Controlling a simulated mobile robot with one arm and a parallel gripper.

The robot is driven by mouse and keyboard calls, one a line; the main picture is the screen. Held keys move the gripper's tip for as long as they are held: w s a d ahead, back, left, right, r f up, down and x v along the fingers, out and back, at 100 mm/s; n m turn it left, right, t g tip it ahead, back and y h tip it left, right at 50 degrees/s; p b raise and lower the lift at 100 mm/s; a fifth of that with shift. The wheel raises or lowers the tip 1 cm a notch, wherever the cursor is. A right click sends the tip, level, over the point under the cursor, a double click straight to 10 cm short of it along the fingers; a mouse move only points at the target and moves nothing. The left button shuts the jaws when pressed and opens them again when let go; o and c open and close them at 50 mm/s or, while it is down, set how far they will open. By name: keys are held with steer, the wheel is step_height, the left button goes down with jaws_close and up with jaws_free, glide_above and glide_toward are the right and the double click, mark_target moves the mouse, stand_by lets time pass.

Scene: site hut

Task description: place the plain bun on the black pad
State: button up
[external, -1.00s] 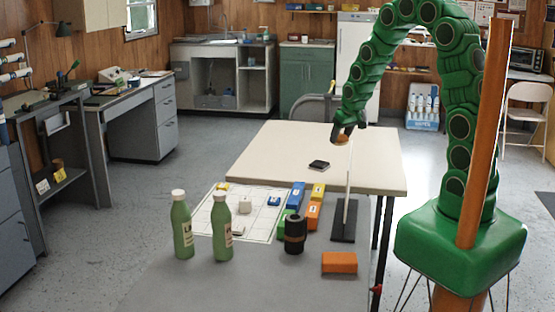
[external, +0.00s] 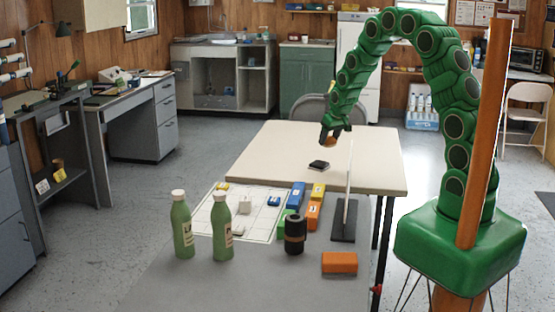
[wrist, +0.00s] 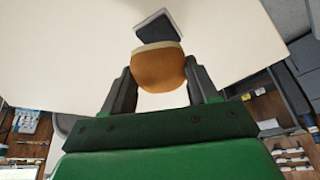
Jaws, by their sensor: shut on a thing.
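The plain bun (wrist: 158,70) is a brown, rounded piece with a paler flat side, held between the two dark fingers of my gripper (wrist: 162,84) in the wrist view. In the external view the bun (external: 331,141) shows small below my gripper (external: 335,134), held above the cream table. The black pad (external: 318,165) lies flat on that table, below and slightly left of the bun. In the wrist view the black pad (wrist: 157,27) shows just beyond the bun, which hides part of its near edge.
The cream table (external: 375,172) is mostly bare around the pad. A thin white upright on a dark base (external: 343,234) stands in front. On the nearer grey table are two green bottles (external: 182,228), coloured blocks (external: 297,196), a black cylinder (external: 294,236) and an orange block (external: 339,262).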

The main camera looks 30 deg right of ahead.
steer(key=shift+w+f, duration=1.3)
steer(key=shift+f, duration=0.25)
steer(key=shift+w+f, duration=1.25)
steer(key=shift+f, duration=1.75)
steer(key=shift+f, duration=0.15)
steer(key=o, duration=1.1)
steer(key=shift+c, duration=0.2)
